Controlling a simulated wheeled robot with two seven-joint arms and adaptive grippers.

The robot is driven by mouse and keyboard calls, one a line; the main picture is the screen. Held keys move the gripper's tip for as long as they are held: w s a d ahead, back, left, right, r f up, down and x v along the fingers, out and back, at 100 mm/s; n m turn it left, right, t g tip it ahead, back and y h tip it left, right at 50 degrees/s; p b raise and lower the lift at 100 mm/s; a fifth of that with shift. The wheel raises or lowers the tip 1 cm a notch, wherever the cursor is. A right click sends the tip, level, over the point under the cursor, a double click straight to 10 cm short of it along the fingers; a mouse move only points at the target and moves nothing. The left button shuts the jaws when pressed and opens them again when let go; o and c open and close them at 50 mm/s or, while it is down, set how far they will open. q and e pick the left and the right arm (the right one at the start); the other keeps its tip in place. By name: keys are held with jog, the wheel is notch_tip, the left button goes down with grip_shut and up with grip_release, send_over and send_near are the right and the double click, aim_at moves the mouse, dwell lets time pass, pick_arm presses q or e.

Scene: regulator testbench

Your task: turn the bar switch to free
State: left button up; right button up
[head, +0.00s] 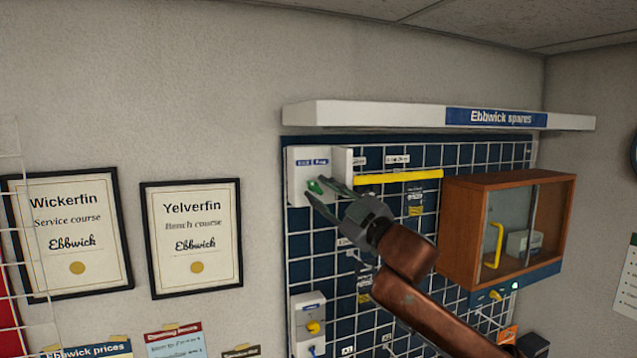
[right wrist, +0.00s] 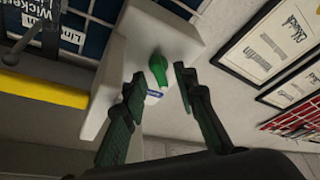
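A white switch box (head: 301,177) with a small blue label is mounted at the top left of the dark blue grid board. A green bar-shaped knob (right wrist: 157,68) sticks out of its face. My right gripper (head: 317,191) is at this box. In the right wrist view its two dark green fingers (right wrist: 160,84) are apart, with the green knob in line with the gap, near the fingertips. I cannot tell whether either finger touches the knob. The label's words are too small to read surely. My left gripper is not in view.
A yellow bar (head: 398,178) runs to the right of the box. A wooden cabinet (head: 458,230) with a glass front is further right. A white shelf (head: 380,114) juts out above. Another box with a yellow knob (head: 313,327) is below. Framed certificates (head: 193,238) hang left.

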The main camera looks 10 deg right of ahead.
jog(key=shift+w+a+r, duration=0.1)
jog(key=shift+w+a, duration=0.2)
jog(key=shift+w, duration=0.25)
jog(key=shift+c, duration=0.5)
grip_shut()
